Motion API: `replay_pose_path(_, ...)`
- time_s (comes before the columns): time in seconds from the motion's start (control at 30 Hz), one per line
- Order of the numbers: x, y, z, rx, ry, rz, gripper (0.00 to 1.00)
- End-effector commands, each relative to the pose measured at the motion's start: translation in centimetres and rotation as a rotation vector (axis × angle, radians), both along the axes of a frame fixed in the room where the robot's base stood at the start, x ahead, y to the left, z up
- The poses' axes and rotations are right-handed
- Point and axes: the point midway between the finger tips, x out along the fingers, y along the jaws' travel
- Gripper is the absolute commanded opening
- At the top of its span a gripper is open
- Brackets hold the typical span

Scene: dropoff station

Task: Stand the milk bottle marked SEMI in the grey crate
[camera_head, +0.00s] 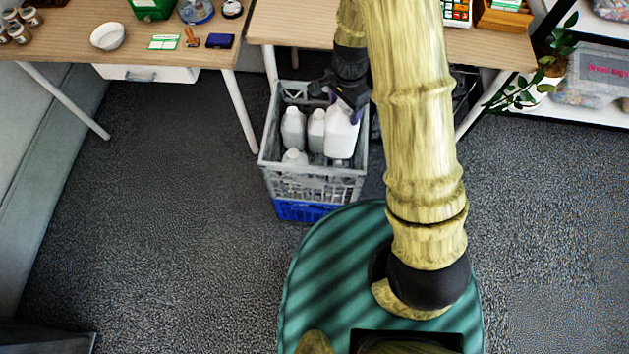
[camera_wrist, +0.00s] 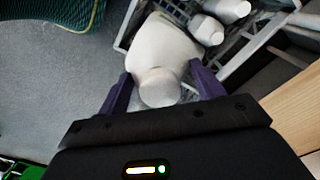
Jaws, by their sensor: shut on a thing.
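My gripper (camera_head: 345,103) is over the right part of the grey crate (camera_head: 312,176). In the wrist view its two purple fingers (camera_wrist: 163,88) are shut on a white milk bottle (camera_wrist: 160,50), one on each side of the cap. In the head view this milk bottle (camera_head: 341,135) is upright at the right side of the crate, its top hidden by my gripper. Whether its base touches the crate floor I cannot tell. No SEMI marking is readable on it. Other white bottles (camera_head: 293,128) stand in the crate to its left and in front.
The grey crate sits on a blue crate (camera_head: 300,210) on the floor. Two wooden tables (camera_head: 120,40) are behind it, with a table leg (camera_head: 240,110) close to its left. A leafy plant (camera_head: 545,75) stands at the right. Carpet to the left is clear.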

Motion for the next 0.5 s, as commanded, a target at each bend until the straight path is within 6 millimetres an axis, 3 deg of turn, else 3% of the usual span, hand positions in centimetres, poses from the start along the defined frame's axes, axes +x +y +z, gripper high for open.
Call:
replay_pose_path(0.3, 0.0, -0.1, -3.6, 0.0, 0.0, -0.002, 0.1)
replay_pose_path(0.5, 0.0, 0.0, -7.7, 0.0, 0.0, -0.001, 0.1)
